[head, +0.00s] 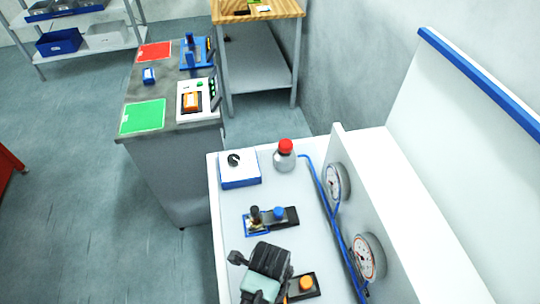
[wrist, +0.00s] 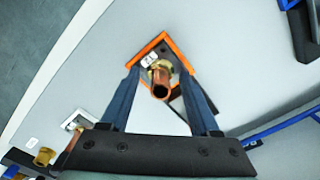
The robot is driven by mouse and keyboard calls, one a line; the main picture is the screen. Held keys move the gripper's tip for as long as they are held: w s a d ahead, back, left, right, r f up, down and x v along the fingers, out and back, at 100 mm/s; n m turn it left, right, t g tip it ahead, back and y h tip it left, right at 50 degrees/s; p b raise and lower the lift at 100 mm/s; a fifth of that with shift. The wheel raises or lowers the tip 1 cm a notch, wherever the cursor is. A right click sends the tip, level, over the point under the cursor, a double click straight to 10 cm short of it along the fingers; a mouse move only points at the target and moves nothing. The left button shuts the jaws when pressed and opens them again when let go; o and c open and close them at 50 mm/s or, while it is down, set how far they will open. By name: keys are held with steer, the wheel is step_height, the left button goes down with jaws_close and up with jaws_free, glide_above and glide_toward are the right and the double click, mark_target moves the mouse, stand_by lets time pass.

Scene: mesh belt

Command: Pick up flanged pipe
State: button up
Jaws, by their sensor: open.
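In the wrist view, a copper-coloured pipe with a brass collar (wrist: 160,87) stands at an orange-edged square holder (wrist: 157,47) with a small white label; I take it to be the flanged pipe. Its open end faces the camera. My gripper (wrist: 160,78) is open, with one blue-grey finger to each side of the pipe. I see no clear contact between fingers and pipe. In the head view my gripper (head: 266,272) is over the near part of the white bench (head: 230,205), and it hides the pipe there.
A blue-edged holder (head: 257,224) with fittings and an orange-capped unit (head: 305,284) are nearby. A white box with a knob (head: 239,170), a red-capped bottle (head: 284,156), blue tubing (head: 325,198) and gauges (head: 336,183) line the bench. A grey-topped cabinet (head: 155,90) stands beyond.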

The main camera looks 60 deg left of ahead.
steer(key=shift+f, duration=0.15)
jaws_close()
steer(key=shift+w, duration=0.1)
stand_by(1.3)
